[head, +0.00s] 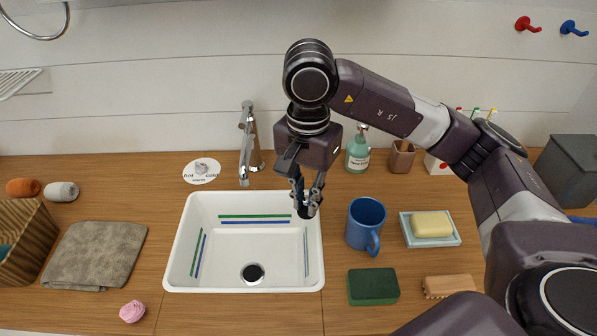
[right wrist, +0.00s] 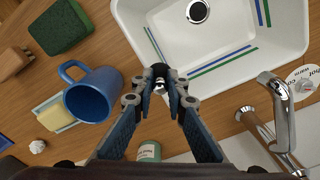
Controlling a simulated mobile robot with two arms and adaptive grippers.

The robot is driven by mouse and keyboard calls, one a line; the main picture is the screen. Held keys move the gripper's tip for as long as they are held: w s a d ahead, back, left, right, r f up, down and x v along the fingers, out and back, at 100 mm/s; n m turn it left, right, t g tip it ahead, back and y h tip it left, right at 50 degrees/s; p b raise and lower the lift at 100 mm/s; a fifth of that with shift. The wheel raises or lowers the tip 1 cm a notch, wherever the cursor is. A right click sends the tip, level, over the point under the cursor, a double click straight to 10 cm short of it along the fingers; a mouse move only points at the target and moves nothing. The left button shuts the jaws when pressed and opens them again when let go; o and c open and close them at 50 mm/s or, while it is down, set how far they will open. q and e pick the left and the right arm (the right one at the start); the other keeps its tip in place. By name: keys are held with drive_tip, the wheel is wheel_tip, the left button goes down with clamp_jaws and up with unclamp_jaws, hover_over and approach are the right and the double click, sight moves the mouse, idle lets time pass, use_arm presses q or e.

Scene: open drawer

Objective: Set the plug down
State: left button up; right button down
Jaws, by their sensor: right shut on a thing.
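My right gripper (head: 307,205) points down over the right back rim of the white sink (head: 270,243). It is shut on the plug (head: 306,213), a small dark piece at the fingertips, mostly hidden by the fingers. In the right wrist view the gripper (right wrist: 161,88) shows its fingertips together around the plug (right wrist: 160,71), near the sink's rim. The round dark drain hole (head: 252,273) is in the sink floor, apart from the plug; it also shows in the right wrist view (right wrist: 197,11). My left gripper is not in view.
A blue mug (head: 365,222) stands close right of the sink, with a green sponge (head: 373,286) in front. The chrome faucet (head: 248,145) and soap bottle (head: 358,155) stand behind. A soap dish (head: 455,240) is farther right. Counter between sink and grey towel (head: 95,255) is clear.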

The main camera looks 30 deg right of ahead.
drive_tip(key=shift+w+d, duration=0.1)
drive_tip(key=shift+w, duration=0.2)
drive_tip(key=w+d+f+p, duration=0.1)
drive_tip(key=w+d+p, duration=0.1)
drive_tip(key=w, duration=0.3)
drive_tip(key=w+d+p, duration=0.2)
drive_tip(key=w+d, duration=0.1)
drive_tip(key=w, duration=0.3)
drive_tip(key=w+d+f+p, duration=0.1)
drive_tip(key=w+d, duration=0.2)
drive_tip(key=w, duration=0.3)
drive_tip(key=shift+w+f+p, duration=0.15)
drive_tip(key=shift+f+p, duration=0.15)
drive_tip(key=shift+p, duration=0.1)
wheel_tip(320, 180, down, 4)
drive_tip(key=shift+r+p, duration=0.25)
drive_tip(key=shift+p, duration=0.4)
drive_tip(key=shift+w+f+p, duration=0.1)
drive_tip(key=shift+f+p, duration=0.1)
drive_tip(key=shift+p, duration=0.15)
drive_tip(key=shift+d+f, duration=0.1)
drive_tip(key=shift+f, duration=0.2)
drive_tip(key=shift+f, duration=0.1)
